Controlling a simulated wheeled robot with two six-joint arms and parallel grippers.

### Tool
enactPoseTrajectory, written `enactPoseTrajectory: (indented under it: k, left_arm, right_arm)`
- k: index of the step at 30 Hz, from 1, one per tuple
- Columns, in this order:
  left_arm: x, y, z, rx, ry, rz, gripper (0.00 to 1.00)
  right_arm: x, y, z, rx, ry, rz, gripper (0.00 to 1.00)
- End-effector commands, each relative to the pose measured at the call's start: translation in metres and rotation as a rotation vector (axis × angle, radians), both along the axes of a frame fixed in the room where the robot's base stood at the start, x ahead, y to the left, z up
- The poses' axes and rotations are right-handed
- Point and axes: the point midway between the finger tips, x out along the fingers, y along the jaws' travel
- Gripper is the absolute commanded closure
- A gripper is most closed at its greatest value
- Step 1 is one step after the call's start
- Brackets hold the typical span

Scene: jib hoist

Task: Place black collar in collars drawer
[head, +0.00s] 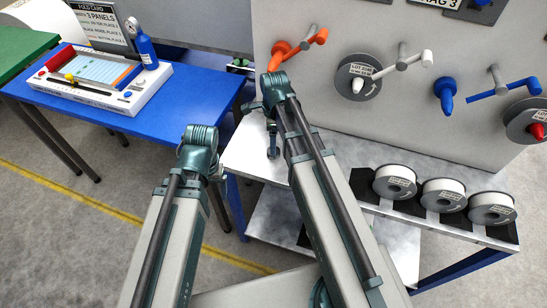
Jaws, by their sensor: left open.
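I cannot pick out a black collar or a collars drawer with certainty in the head view. My left gripper (217,171) is mostly hidden behind the end of its own arm, in front of the gap between the blue table and the grey metal bench. It is open, and I see nothing held in it. My right arm reaches further in, over the metal bench.
A grey panel (330,30) holds cranks and a dark disc (349,84). White spools (395,181) line a rack on the metal bench (240,155).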

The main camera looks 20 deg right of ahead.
Motion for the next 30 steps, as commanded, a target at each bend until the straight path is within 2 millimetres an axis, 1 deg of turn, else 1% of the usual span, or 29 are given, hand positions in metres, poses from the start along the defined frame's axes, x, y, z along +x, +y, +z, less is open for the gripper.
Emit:
enactPoseTrajectory:
  k: [5, 8, 11, 18, 21, 29, 30]
  left_arm:
    - [0.000, 0.000, -0.001, 0.000, 0.000, 0.000, 0.14]
    - [0.000, 0.000, -0.006, 0.000, 0.000, 0.000, 0.14]
    - [0.000, 0.000, -0.016, 0.000, 0.000, 0.000, 0.14]
    - [0.000, 0.000, -0.046, 0.000, 0.000, 0.000, 0.14]
    - [0.000, 0.000, -0.053, 0.000, 0.000, 0.000, 0.14]
    - [0.000, 0.000, -0.052, 0.000, 0.000, 0.000, 0.14]
    - [0.000, 0.000, -0.052, 0.000, 0.000, 0.000, 0.14]
  right_arm:
    - [0.000, 0.000, -0.001, 0.000, 0.000, 0.000, 0.08]
    - [0.000, 0.000, -0.006, 0.000, 0.000, 0.000, 0.08]
    - [0.001, 0.001, -0.016, 0.000, 0.000, 0.000, 0.08]
    - [0.001, 0.002, -0.046, 0.000, 0.000, 0.000, 0.08]
    - [0.001, 0.002, -0.053, 0.000, 0.000, 0.000, 0.08]
    - [0.001, 0.002, -0.052, 0.000, 0.000, 0.000, 0.08]
    - [0.001, 0.002, -0.052, 0.000, 0.000, 0.000, 0.12]
